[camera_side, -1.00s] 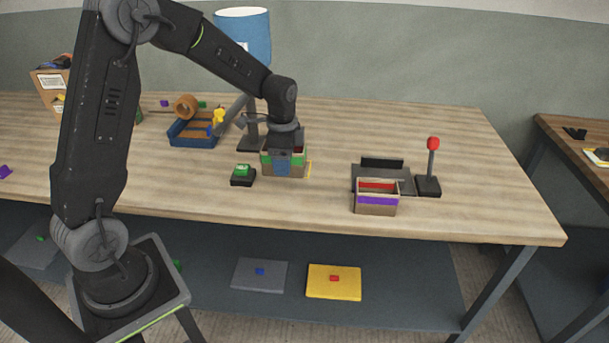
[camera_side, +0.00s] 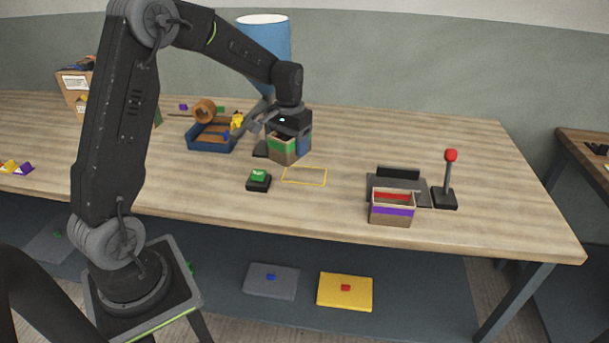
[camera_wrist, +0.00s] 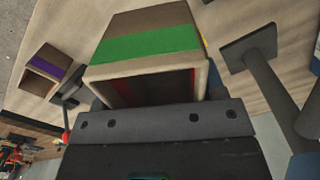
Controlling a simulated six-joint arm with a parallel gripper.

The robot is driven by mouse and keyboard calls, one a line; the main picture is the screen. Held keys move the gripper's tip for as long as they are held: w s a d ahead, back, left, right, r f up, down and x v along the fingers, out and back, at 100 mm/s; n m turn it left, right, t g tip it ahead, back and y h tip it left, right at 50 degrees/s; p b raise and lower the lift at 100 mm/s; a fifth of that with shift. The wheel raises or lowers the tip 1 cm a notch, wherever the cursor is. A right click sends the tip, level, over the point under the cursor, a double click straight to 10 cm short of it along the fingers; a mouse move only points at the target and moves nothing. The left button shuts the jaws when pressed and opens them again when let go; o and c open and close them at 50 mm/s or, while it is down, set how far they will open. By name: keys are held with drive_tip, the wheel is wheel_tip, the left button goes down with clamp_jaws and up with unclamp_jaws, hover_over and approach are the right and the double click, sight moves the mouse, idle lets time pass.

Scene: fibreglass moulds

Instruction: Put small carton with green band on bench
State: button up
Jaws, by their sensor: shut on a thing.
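The small carton with the green band (camera_side: 281,149) is in my gripper (camera_side: 302,142), raised above the bench (camera_side: 340,225) behind the yellow outlined rectangle. In the wrist view the carton (camera_wrist: 150,45) fills the upper middle, its open mouth facing my gripper (camera_wrist: 155,105). My gripper is shut on the carton's wall; the fingertips are mostly hidden. Reddish contents show inside the carton. The yellow outline (camera_side: 304,184) on the bench is empty.
A carton with a purple band (camera_side: 392,211) stands at right by a dark plate and a red-knobbed lever (camera_side: 450,157). A green button (camera_side: 258,176) sits left of the outline. A blue tray (camera_side: 190,140) and a blue-shaded lamp (camera_side: 264,40) are behind. The front bench is clear.

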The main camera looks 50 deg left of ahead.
sight(305, 175)
drive_tip(key=n, duration=0.2)
drive_tip(key=w+n, duration=0.1)
drive_tip(key=n, duration=0.3)
drive_tip(key=shift+w+a+f, duration=0.1)
drive_tip(key=shift+w+a, duration=0.3)
drive_tip(key=n, duration=0.2)
drive_tip(key=w+n, duration=0.1)
drive_tip(key=n, duration=0.2)
drive_tip(key=shift+w+a+n, duration=0.3)
drive_tip(key=shift+a+n, duration=0.05)
drive_tip(key=shift+n, duration=0.05)
drive_tip(key=w+f+n, duration=0.1)
drive_tip(key=f+n, duration=0.2)
drive_tip(key=n, duration=0.1)
drive_tip(key=w+a+f+n, duration=0.1)
drive_tip(key=f+n, duration=0.2)
drive_tip(key=f, duration=0.1)
drive_tip(key=w+f+n, duration=0.1)
drive_tip(key=f+n, duration=0.2)
drive_tip(key=n, duration=0.1)
drive_tip(key=shift+a+f+n, duration=0.15)
drive_tip(key=shift+f+n, duration=0.15)
drive_tip(key=shift+f, duration=0.15)
drive_tip(key=o, duration=0.9)
